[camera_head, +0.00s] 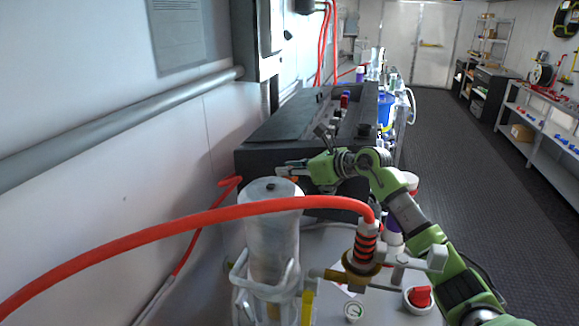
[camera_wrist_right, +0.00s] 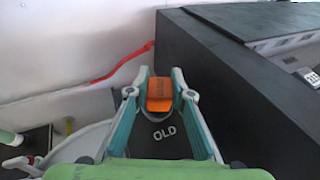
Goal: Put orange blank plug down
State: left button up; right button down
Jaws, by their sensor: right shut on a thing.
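The orange blank plug (camera_wrist_right: 160,95) is between the fingertips of my right gripper (camera_wrist_right: 160,78) in the right wrist view. The gripper is shut on it. Below and around the plug is a dark surface marked "OLD" (camera_wrist_right: 164,133); I cannot tell whether the plug touches it. In the head view my right gripper (camera_head: 284,171) points left, beside the black cabinet (camera_head: 290,127) and behind the clear cylinder. Only a small orange trace of the plug shows there. My left gripper is not in view.
A clear cylinder (camera_head: 272,235) in a metal frame stands close in front. A red hose (camera_head: 180,222) crosses the foreground to a fitting (camera_head: 366,245). A red-knobbed valve (camera_head: 419,297) is at the lower right. The floor aisle (camera_head: 470,170) on the right is clear.

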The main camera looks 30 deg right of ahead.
jog(key=c, duration=1.8)
grip_release()
jog(key=shift+s+d, duration=0.1)
jog(key=shift+s, duration=0.1)
jog(key=shift+b+v, duration=2.9)
jog(key=shift+v, duration=2.9)
jog(key=shift+r, duration=0.2)
